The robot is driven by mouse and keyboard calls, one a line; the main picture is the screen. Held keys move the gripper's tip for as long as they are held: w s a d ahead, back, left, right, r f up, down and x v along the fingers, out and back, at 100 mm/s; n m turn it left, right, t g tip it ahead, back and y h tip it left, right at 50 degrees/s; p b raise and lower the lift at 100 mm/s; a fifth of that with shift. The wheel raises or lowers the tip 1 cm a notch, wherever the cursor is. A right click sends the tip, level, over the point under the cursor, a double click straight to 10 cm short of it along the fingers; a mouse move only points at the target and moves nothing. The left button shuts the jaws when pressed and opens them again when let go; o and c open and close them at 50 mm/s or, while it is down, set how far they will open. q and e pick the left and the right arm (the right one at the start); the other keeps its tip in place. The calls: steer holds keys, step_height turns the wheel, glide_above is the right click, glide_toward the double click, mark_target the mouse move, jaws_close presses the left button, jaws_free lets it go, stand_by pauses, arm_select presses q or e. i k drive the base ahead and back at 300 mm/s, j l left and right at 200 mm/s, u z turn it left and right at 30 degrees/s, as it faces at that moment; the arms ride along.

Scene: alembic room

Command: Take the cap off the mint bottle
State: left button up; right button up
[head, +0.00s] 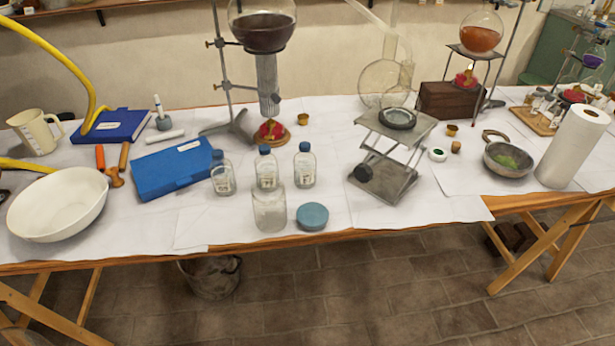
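Three small clear bottles with blue caps and pale labels stand upright on the white-covered table: a left one (222,175), a middle one (266,168) and a right one (305,166). All three caps are on. The labels are too small to read, so I cannot tell which is the mint bottle. A wider clear glass jar (269,209) stands in front of the middle bottle, partly covering its lower part. A round blue-grey lid (312,217) lies flat on the table just right of the jar. Neither of my grippers is in view.
A blue box (174,168) lies left of the bottles. A large white bowl (57,205) stands at the left. A metal lab jack (393,155) stands to the right. A burner (271,132) and tall stand (232,125) are behind. The table's front edge (370,231) is near the jar.

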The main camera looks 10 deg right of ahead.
mark_target(305, 164)
steer(key=u, duration=0.3)
steer(key=i+l+u, duration=0.15)
steer(key=l+u, duration=0.2)
steer(key=i+l+u, duration=0.1)
steer(key=l+u, duration=0.2)
steer(key=i+l+u, duration=0.15)
steer(key=l, duration=0.85)
steer(key=l+u, duration=0.1)
steer(key=l, duration=0.9)
